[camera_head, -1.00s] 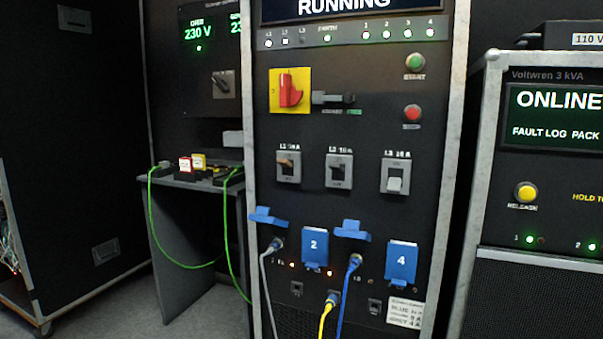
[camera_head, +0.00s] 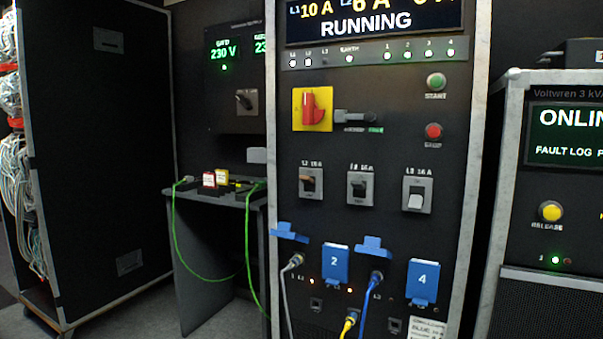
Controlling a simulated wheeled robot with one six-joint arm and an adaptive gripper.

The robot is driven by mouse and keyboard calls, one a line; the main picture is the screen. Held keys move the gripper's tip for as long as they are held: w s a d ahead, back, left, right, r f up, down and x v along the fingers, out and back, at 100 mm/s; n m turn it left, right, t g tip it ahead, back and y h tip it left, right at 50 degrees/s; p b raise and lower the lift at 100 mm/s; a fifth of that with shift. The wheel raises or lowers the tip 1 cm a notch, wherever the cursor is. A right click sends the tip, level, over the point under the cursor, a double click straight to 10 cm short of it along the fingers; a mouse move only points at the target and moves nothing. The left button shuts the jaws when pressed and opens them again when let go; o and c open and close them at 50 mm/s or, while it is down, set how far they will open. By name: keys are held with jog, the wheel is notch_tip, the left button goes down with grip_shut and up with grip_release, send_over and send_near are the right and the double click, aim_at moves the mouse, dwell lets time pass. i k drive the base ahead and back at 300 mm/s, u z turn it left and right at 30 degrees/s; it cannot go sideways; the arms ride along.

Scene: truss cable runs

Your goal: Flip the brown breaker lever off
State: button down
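The brown breaker lever (camera_head: 307,180) is the left one in a row of three on the black distribution panel (camera_head: 455,150). Its lever sits in the upper part of its grey plate and seems to point up. To its right are a black breaker lever (camera_head: 358,187), which also seems up, and a white breaker lever (camera_head: 415,202), which sits low. The display (camera_head: 367,20) above reads RUNNING, with 10 A for L1 and 6 A for L2. My gripper is not in view.
Below the breakers are blue socket covers (camera_head: 335,264) and plugged grey, blue and yellow cables (camera_head: 369,300). A red rotary switch (camera_head: 313,106) and a red button (camera_head: 433,131) sit above. A small table (camera_head: 215,196) with green cables stands left; another rack (camera_head: 560,190) stands right.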

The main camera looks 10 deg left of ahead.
aim_at(308, 180)
jog(key=k, duration=1.25)
jog(key=u, duration=0.85)
jog(key=i, duration=0.8)
jog(key=u, duration=0.55)
jog(key=i, duration=0.7)
jog(key=z, duration=0.9)
jog(key=i, duration=0.5)
jog(key=z, duration=0.5)
